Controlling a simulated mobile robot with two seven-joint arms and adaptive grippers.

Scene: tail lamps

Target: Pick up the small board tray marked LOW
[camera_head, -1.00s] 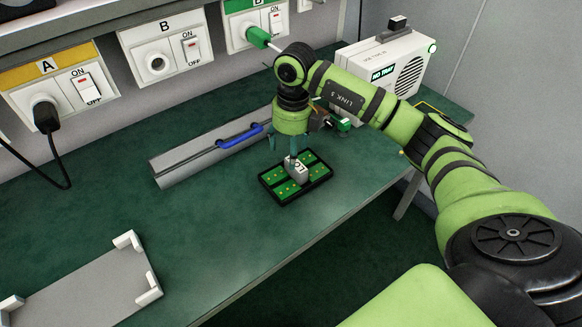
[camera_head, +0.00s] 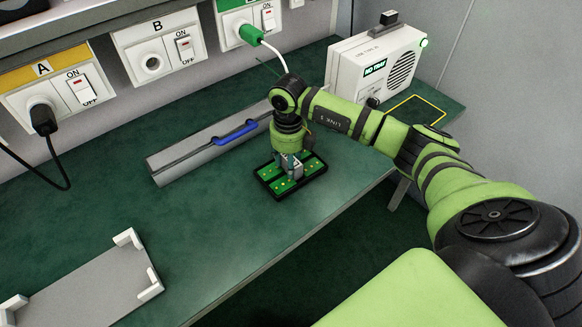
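A small black-rimmed tray with green boards (camera_head: 313,167) lies flat on the green bench top. A grey upright block (camera_head: 297,172) stands at its middle, and its lettering is mostly hidden and too small to read now. My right gripper (camera_head: 291,168) points straight down over the tray, with its fingers down at the block. The wrist and fingers cover much of the block, so I cannot tell whether the fingers touch or grip it. My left gripper is not in view.
A long grey case with a blue handle (camera_head: 236,134) lies behind the tray. A white tester box (camera_head: 380,66) stands at the back right beside a yellow-outlined area (camera_head: 415,110). A grey plate with white corners (camera_head: 88,285) lies front left. Wall sockets line the back.

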